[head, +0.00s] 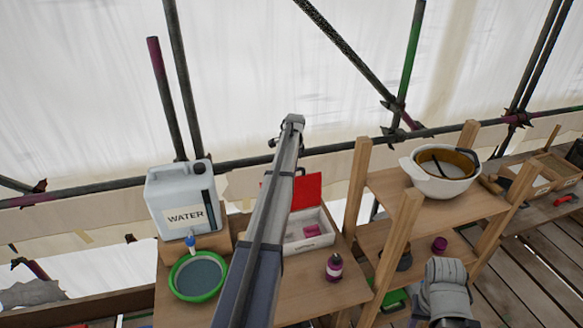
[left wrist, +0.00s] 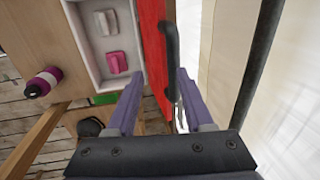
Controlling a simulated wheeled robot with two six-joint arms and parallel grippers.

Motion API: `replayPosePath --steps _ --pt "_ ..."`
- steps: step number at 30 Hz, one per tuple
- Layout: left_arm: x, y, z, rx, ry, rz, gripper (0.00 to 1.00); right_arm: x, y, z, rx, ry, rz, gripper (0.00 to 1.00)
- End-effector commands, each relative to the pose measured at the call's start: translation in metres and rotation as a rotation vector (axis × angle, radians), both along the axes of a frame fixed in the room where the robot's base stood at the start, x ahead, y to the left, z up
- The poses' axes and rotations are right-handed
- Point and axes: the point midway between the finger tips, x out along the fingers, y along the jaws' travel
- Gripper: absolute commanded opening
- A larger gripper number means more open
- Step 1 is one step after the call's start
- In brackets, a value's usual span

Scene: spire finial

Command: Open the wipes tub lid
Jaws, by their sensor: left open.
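The wipes tub appears to be the white box (head: 312,244) with a red lid (head: 308,190) on the bench. The lid stands raised at the back of the box, and pink items (head: 312,230) lie inside. In the left wrist view the tub (left wrist: 84,45) is at upper left, beside the red lid (left wrist: 153,50) with its black handle (left wrist: 173,45). My left gripper (left wrist: 158,78) is open, its fingers either side of the lid's edge and handle; contact cannot be told. In the head view my left arm hides part of the tub. My right gripper's fingers do not show.
A water container (head: 180,200) and a green-rimmed basin (head: 197,277) stand left of the tub. A wooden shelf (head: 440,208) with a white bowl (head: 440,180) is farther right. Scaffold poles (head: 345,147) run behind.

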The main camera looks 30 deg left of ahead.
Motion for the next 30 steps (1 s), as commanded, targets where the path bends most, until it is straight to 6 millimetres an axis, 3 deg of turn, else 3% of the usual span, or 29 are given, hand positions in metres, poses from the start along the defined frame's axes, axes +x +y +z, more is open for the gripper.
replayPosePath --steps 1,3,9,26,28,30 --pt "-0.001 -0.001 0.015 0.0 0.0 0.0 0.52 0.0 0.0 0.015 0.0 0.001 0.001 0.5" --pt "-0.002 -0.002 0.024 0.0 0.0 0.0 0.52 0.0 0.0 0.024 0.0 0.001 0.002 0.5" --pt "-0.004 -0.005 0.04 0.0 0.0 0.0 0.52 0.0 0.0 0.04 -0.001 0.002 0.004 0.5" --pt "-0.004 -0.005 0.04 0.0 0.0 0.0 0.52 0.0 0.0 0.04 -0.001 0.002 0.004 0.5" --pt "-0.006 -0.011 0.038 -0.001 0.001 0.001 0.52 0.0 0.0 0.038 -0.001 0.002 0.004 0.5" --pt "-0.01 -0.03 0.031 -0.005 0.002 0.005 0.52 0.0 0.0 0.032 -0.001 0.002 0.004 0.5"
